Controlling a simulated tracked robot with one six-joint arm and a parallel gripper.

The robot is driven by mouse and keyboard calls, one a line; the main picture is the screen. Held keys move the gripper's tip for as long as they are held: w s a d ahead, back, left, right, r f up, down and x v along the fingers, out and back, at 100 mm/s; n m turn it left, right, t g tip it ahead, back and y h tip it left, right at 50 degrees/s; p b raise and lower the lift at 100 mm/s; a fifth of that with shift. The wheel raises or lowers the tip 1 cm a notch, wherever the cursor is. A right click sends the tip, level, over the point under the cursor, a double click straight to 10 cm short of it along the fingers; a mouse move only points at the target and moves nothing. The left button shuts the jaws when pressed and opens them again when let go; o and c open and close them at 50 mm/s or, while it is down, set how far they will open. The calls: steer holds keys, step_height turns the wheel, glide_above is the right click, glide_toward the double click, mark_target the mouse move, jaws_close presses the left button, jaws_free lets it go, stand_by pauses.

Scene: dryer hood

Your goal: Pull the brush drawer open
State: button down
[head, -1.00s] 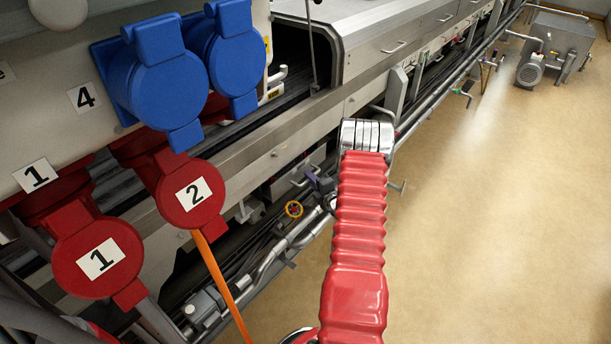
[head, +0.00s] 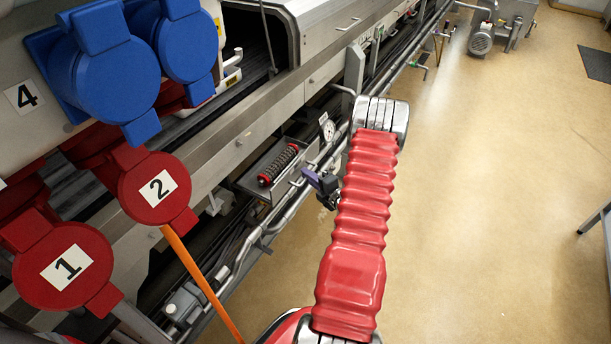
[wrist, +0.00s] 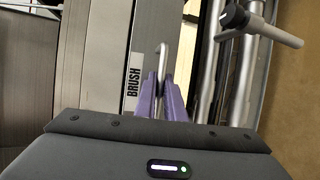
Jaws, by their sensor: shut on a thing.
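The brush drawer (head: 243,180) stands out from the machine's side in the head view. A dark coil-like brush with red ends (head: 280,165) lies in it. In the wrist view, the drawer front (wrist: 112,50) carries a BRUSH label (wrist: 133,78) and a metal bar handle (wrist: 162,58). My gripper (wrist: 161,88) has its purple fingers closed around the handle. In the head view my gripper (head: 312,178) is small, at the drawer's front, with its arm reaching in from the right.
A round gauge (head: 327,128) sits just beyond the drawer. Pipes (head: 262,232) run along the machine below it. A lever valve (wrist: 262,28) on the pipes is right of the handle in the wrist view. The tan floor (head: 480,200) to the right is mostly clear.

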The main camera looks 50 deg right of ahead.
steer(key=shift+f, duration=0.2)
steer(key=c, duration=1.8)
jaws_free()
steer(key=shift+r, duration=0.1)
steer(key=shift+c, duration=0.2)
steer(key=v, duration=1.3)
steer(key=shift+s+a, duration=0.15)
steer(key=shift+s, duration=0.2)
steer(key=shift+s+r, duration=0.1)
